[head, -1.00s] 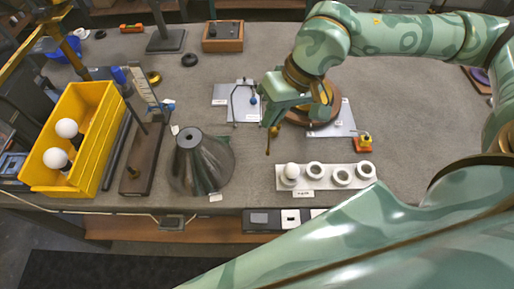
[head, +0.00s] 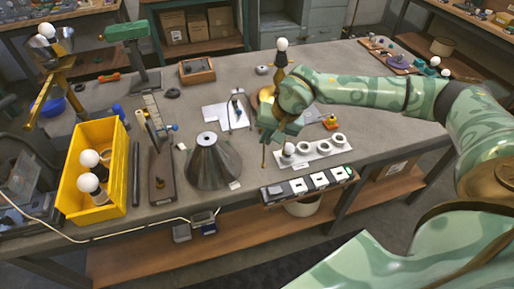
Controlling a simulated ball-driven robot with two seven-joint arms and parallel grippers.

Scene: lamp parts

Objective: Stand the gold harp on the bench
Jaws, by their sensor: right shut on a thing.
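My right gripper (head: 268,133) points down over the bench (head: 340,108), left of the white row of sockets. It is shut on a thin gold piece, seemingly the gold harp (head: 264,155), seen almost edge-on as a narrow strip below the jaws. Its upper part is hidden by the gripper, and I cannot tell whether its lower end touches the bench. A separate thin wire arch (head: 229,116) stands on white sheets to the left. My left gripper is not in view.
A dark cone shade (head: 214,164) stands left of the gripper. A white strip with ring sockets (head: 316,149) is close on the right. A bulb-topped lamp (head: 281,62) rises behind my arm. A yellow bin (head: 93,190) holds bulbs.

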